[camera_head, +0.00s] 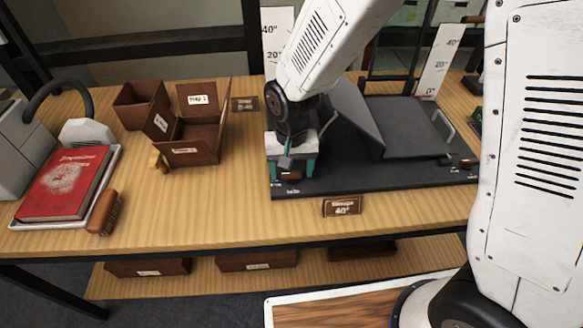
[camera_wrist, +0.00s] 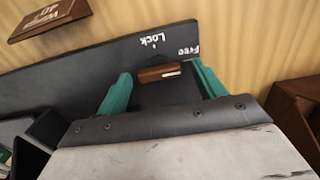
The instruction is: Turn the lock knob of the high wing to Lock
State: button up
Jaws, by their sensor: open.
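The book cradle (camera_head: 375,180) is a dark base with two wings; the left wing (camera_head: 358,118) is raised steeply and the right wing (camera_head: 410,122) lies flatter. My gripper (camera_head: 292,172) is at the front left corner of the base, by the left wing. In the wrist view, the brown lock knob (camera_wrist: 160,74) lies between the open teal fingers of my gripper (camera_wrist: 162,80); I cannot tell whether they touch it. The knob's white line is on its right half, toward the "Free" side. The "Lock" label (camera_wrist: 152,40) and "Free" label (camera_wrist: 188,50) are printed beside it.
A second knob (camera_head: 465,162) is at the base's right front. A small sign reading 40° (camera_head: 342,207) lies in front. A red book (camera_head: 65,182), a brush (camera_head: 106,214) and brown boxes (camera_head: 190,140) are at left.

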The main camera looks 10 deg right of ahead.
jog(key=c, duration=1)
jog(key=shift+n, duration=0.4)
jog(key=n, duration=1.3)
jog(key=shift+n, duration=2)
